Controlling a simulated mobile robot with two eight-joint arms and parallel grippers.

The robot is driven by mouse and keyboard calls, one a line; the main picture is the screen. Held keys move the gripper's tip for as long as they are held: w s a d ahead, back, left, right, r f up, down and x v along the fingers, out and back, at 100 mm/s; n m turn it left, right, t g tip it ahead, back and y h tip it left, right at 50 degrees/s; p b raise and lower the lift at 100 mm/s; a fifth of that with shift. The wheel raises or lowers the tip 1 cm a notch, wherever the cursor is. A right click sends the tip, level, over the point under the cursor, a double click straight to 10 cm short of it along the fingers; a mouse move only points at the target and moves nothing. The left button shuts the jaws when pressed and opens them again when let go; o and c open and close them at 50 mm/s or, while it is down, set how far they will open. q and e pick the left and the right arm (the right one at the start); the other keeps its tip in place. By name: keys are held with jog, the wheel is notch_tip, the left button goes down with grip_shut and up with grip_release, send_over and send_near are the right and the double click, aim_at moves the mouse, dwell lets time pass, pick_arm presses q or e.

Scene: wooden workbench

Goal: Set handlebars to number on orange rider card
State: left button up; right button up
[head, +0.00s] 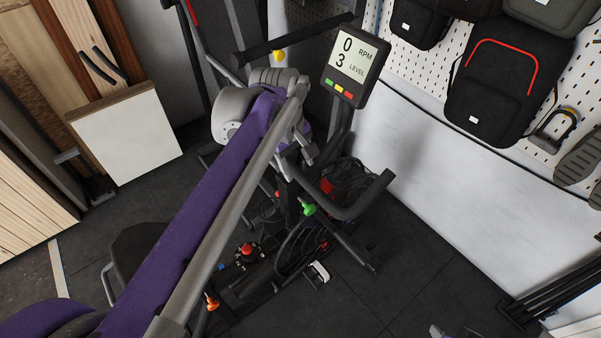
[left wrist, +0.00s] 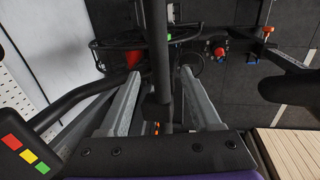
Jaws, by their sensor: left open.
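The exercise bike's handlebars show as a black bar (head: 295,40) at the top and a curved black bar (head: 358,205) lower right in the head view. My left gripper (head: 300,160) is in front of the bike's middle, partly hidden by my purple arm. In the left wrist view its grey fingers (left wrist: 159,76) are open, with a dark upright bar (left wrist: 157,45) between them; I cannot tell whether they touch it. The bike's display (head: 355,62) reads 0 RPM and level 3. I see no orange rider card. Only a small grey piece, perhaps my right gripper (head: 437,331), shows at the bottom edge.
A green knob (head: 309,210), a red knob (head: 246,249), an orange knob (head: 212,303) and a yellow knob (head: 279,56) are around the bike. A white panel (head: 125,135) leans at left. Bags (head: 500,100) hang on the pegboard at right. Dark floor (head: 400,265) is clear right of the bike.

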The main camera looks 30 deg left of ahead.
aim_at(301, 175)
pick_arm(q)
jog(key=shift+w+d+f, duration=0.1)
jog(key=shift+w+f, duration=0.1)
jog(key=shift+f, duration=0.75)
jog(key=shift+w+f, duration=0.15)
jog(key=shift+f, duration=0.8)
grip_shut()
